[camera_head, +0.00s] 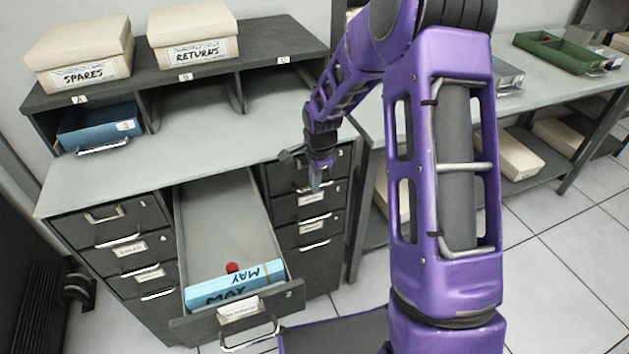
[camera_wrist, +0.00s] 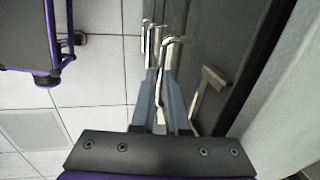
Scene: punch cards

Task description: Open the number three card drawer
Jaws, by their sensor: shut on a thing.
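The number three drawer (camera_head: 284,177) is the top drawer of the right column of the dark cabinet. It looks closed or nearly so; my gripper hides part of its front. My gripper (camera_head: 318,183) is at that front, pointing down. In the wrist view, my gripper's fingers (camera_wrist: 167,82) are shut around a silver bar handle (camera_wrist: 171,42), which seems to be this drawer's. The handle is hidden in the head view.
The middle drawer, number two (camera_head: 190,328), is pulled far out, with blue MAY cards (camera_head: 235,284) and a red knob inside. Left-column drawers (camera_head: 112,222) are closed. A shelf with boxes (camera_head: 195,35) stands behind. A side table (camera_head: 540,85) is at right.

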